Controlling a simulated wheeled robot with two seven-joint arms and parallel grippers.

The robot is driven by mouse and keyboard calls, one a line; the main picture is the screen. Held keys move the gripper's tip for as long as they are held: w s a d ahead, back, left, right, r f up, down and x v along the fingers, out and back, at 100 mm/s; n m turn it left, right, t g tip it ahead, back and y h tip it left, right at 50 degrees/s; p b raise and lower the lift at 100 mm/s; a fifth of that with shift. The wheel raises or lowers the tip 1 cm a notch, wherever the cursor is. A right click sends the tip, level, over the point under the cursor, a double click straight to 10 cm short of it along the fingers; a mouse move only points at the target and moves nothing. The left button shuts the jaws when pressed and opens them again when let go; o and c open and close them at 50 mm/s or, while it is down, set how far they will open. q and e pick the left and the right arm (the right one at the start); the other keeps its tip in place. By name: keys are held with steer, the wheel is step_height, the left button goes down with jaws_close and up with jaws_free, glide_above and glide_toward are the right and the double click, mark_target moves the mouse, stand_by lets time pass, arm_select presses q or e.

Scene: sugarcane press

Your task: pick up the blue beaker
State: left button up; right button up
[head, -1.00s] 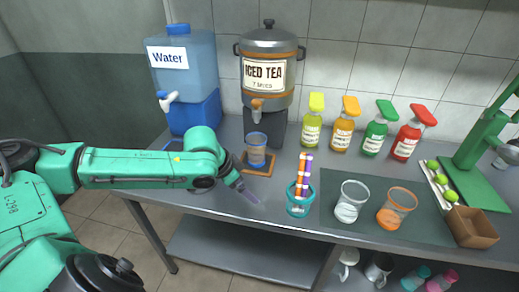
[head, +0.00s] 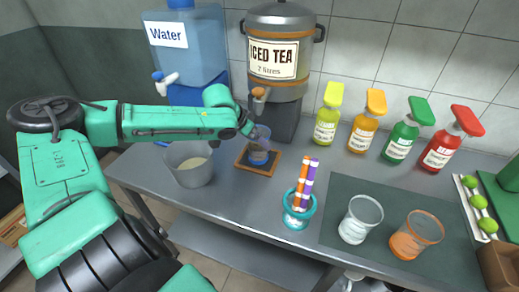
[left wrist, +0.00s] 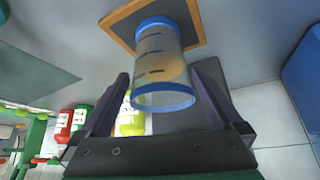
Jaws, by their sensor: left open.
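The blue beaker (head: 259,148) is clear with blue rims and stands on a wood-framed coaster (head: 243,167) in front of the iced tea dispenser (head: 280,62). My left gripper (head: 254,129) is at the beaker's upper left side in the head view and partly covers it. In the left wrist view the beaker (left wrist: 163,62) shows dark marks and a yellowish tint. The open fingers of my left gripper (left wrist: 165,85) lie on either side of its near rim, with gaps visible. My right gripper is not in view.
A grey bucket (head: 190,165) stands left of the coaster. A teal-rimmed cup with striped sticks (head: 300,210) stands to the right. A clear glass (head: 360,220) and an orange-rimmed glass (head: 416,236) stand on a dark mat. Several coloured bottles line the wall. A blue water dispenser (head: 186,45) is behind my arm.

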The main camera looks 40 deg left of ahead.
arm_select(q)
steer(key=shift+w+d+f, duration=0.1)
steer(key=shift+w+f, duration=0.05)
steer(key=shift+f, duration=0.25)
steer(key=shift+w+f, duration=0.1)
steer(key=shift+f, duration=0.1)
steer(key=shift+x, duration=0.9)
steer(key=shift+w+f, duration=0.2)
steer(key=shift+w, duration=0.05)
steer(key=shift+s, duration=0.1)
steer(key=c, duration=1.3)
steer(key=shift+r, duration=0.1)
steer(key=shift+c, duration=0.2)
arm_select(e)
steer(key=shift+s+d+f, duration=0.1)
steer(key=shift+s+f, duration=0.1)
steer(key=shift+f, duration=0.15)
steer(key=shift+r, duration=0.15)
